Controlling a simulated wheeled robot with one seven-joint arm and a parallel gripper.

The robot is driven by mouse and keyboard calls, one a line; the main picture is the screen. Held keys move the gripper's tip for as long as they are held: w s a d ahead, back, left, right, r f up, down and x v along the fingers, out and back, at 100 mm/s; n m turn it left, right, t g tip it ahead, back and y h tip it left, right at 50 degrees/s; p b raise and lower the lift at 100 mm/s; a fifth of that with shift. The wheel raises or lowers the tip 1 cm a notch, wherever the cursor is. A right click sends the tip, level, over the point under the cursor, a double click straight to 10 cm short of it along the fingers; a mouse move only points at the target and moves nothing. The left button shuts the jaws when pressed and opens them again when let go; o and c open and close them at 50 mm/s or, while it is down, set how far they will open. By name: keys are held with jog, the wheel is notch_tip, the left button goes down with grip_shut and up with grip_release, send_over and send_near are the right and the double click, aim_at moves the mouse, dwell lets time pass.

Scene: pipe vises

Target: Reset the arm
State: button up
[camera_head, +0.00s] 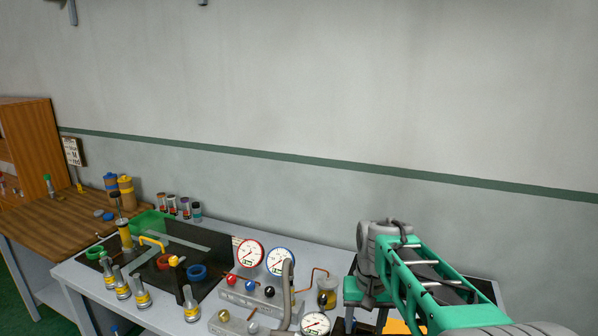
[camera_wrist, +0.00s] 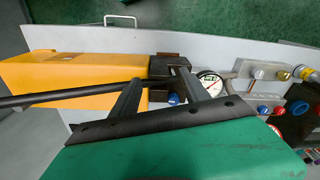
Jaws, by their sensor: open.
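My gripper (camera_wrist: 158,80) shows in the wrist view as a green body with two dark fingers standing apart. It is open, and I see nothing held between the fingers. The fingers are over the workbench, in front of a dark metal block (camera_wrist: 168,66) beside a yellow box (camera_wrist: 50,70). Whether they touch anything is hard to tell. In the head view my green and grey arm (camera_head: 425,275) reaches in from the lower right over the bench's right end. The fingers cannot be made out there.
A dark rod (camera_wrist: 75,93) crosses in front of the yellow box. A gauge panel (camera_head: 262,285) with dials, knobs and a grey hose stands left of my arm. Bottles, rings and a green bin (camera_head: 150,222) crowd the bench's left.

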jog(key=s+f+t+b, duration=0.1)
jog(key=s+f+b, duration=0.3)
jog(key=s, duration=0.4)
jog(key=s+f+n+t+b, duration=0.1)
jog(key=s+f+t+b, duration=0.1)
jog(key=s+f+b, duration=0.3)
jog(key=s+b, duration=0.1)
jog(key=s, duration=0.3)
jog(key=shift+s, duration=0.25)
